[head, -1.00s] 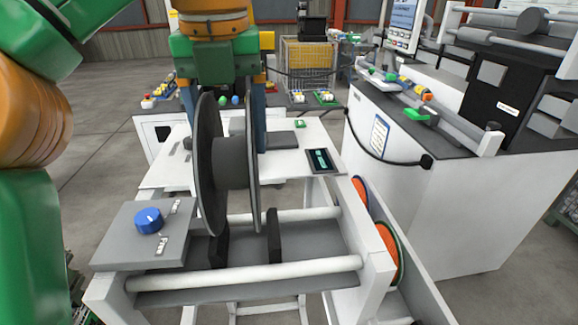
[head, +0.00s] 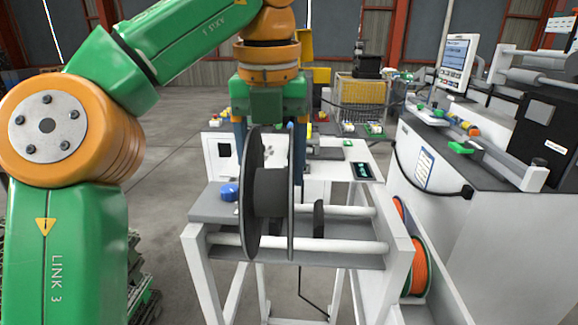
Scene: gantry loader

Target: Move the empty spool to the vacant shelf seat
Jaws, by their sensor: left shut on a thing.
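The empty spool (head: 270,192) is dark grey with two large round flanges and a bare hub. It hangs upright in the head view, its axis running left to right. My left gripper (head: 270,150) comes down from above, its blue fingers reaching to the spool, and is shut on it. The spool appears in front of and above the white stand (head: 225,238) with two white rollers. Whether it touches the rollers I cannot tell. No vacant shelf seat can be made out for sure. My right gripper is not in view.
Orange spools (head: 418,264) stand at the stand's right side. A blue knob (head: 229,192) sits on a grey panel at its left. A white cabinet with a machine (head: 450,220) fills the right. A yellow mesh crate (head: 362,92) is behind. Open floor shows at left.

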